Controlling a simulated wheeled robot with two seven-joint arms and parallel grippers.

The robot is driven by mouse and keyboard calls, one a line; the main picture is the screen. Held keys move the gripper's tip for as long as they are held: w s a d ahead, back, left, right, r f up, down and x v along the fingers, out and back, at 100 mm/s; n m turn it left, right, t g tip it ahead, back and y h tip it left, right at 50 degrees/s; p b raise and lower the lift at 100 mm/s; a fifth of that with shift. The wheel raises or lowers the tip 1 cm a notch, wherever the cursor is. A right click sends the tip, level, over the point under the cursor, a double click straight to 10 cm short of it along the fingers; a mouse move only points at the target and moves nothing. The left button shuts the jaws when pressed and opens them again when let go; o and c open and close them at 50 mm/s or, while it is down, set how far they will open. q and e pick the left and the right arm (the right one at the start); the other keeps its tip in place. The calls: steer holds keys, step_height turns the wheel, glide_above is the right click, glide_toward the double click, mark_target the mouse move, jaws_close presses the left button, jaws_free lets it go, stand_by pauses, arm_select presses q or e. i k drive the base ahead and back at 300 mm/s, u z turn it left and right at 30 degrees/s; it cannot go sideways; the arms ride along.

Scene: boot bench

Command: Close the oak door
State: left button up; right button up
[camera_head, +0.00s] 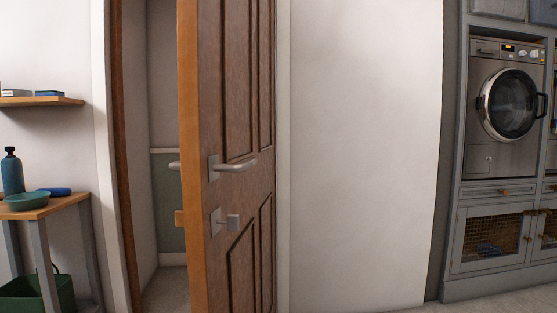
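The oak door (236,110) is a brown panelled door standing part-way open, with its lighter edge facing me. It has a silver lever handle (236,165) on its face, and part of another handle (174,165) shows on the far side. Below the lever is a lock plate (216,222) with a small square knob (233,222), and a wooden-coloured piece sticks out from the door's edge. The brown door frame (124,160) is at the left of the opening. Neither of my grippers is in view.
A small table (55,205) with a blue bottle (12,172) and a green bowl (27,200) stands left of the doorway. A green bin (22,295) sits beneath it. White wall (365,150) lies right of the door; a washing machine (500,150) is built in at far right.

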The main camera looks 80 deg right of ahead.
mark_target(225, 48)
steer(key=z, duration=2.25)
steer(key=i, duration=0.5)
steer(key=k, duration=1)
steer(key=z, duration=1.05)
steer(key=i, duration=0.9)
steer(key=u, duration=1.65)
steer(key=i, duration=0.5)
